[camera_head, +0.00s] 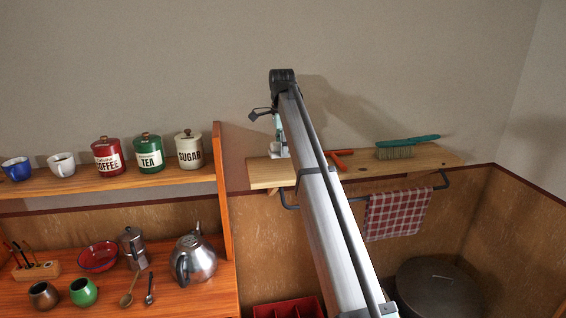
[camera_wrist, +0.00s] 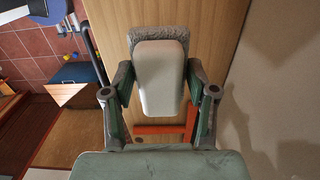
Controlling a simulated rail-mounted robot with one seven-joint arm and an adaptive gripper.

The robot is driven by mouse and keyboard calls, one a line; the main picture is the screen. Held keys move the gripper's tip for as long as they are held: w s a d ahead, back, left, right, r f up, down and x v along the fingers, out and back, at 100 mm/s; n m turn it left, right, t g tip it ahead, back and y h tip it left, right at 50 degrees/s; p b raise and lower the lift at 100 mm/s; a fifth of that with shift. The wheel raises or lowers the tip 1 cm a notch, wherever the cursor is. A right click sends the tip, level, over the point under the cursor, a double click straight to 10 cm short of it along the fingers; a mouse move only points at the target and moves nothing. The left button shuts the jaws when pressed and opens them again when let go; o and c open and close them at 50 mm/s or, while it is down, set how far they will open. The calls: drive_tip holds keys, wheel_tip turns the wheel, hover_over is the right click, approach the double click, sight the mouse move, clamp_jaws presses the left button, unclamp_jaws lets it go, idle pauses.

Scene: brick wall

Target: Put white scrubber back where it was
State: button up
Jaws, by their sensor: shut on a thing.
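The white scrubber (camera_wrist: 160,85), a pale rounded block with a grey fuzzy pad (camera_wrist: 158,36), is between the two fingers of my gripper (camera_wrist: 160,72) in the wrist view. The fingers are shut on its sides. It is over the wooden wall shelf (camera_wrist: 113,20); I cannot tell whether it touches the board. In the head view my gripper (camera_head: 280,140) is at the left end of the same shelf (camera_head: 430,158), and my arm hides part of it.
An orange-red angled tool (camera_head: 342,157) lies on the shelf right of my arm. A green-handled brush (camera_head: 405,147) lies further right. A checked towel (camera_head: 396,213) hangs on the rail below. Canisters (camera_head: 149,153) and a kettle (camera_head: 195,258) stand on the left shelves.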

sight(282, 168)
drive_tip(key=shift+f+p, duration=0.7)
drive_tip(key=shift+f, duration=1.6)
drive_tip(key=shift+f, duration=0.1)
drive_tip(key=o, duration=1.1)
wheel_tip(282, 168, up, 11)
drive_tip(key=shift+p, duration=0.45)
drive_tip(key=shift+r+p, duration=0.65)
drive_tip(key=shift+p, duration=0.05)
drive_tip(key=shift+f, duration=0.1)
